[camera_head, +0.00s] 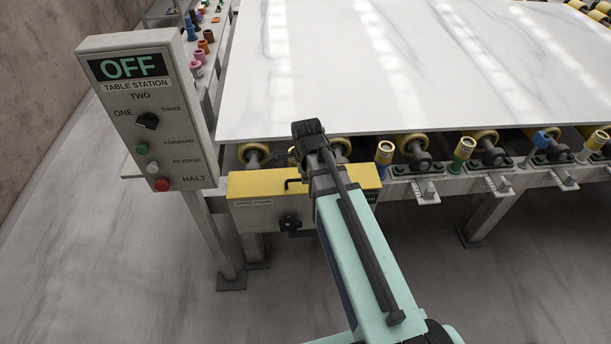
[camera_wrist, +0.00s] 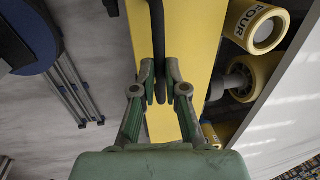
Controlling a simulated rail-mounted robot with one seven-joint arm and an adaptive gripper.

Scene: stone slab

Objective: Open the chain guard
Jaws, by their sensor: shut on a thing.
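The chain guard is a yellow-topped cover (camera_head: 255,184) on a pale front box below the near edge of the slab table. It looks closed in the head view, with my arm across its right half. In the wrist view its yellow top (camera_wrist: 200,45) fills the middle. A black bar handle (camera_wrist: 157,35) runs along it. My gripper (camera_wrist: 160,72) is shut on the handle, with one finger on each side. In the head view my arm hides the fingers. A black latch or knob (camera_head: 290,223) is on the front of the box.
A control box (camera_head: 150,110) reading OFF stands left of the guard. The white stone slab (camera_head: 400,60) lies above and behind it. Yellow rollers (camera_head: 412,142) and coloured posts line the table edge to the right. Floor in front is clear.

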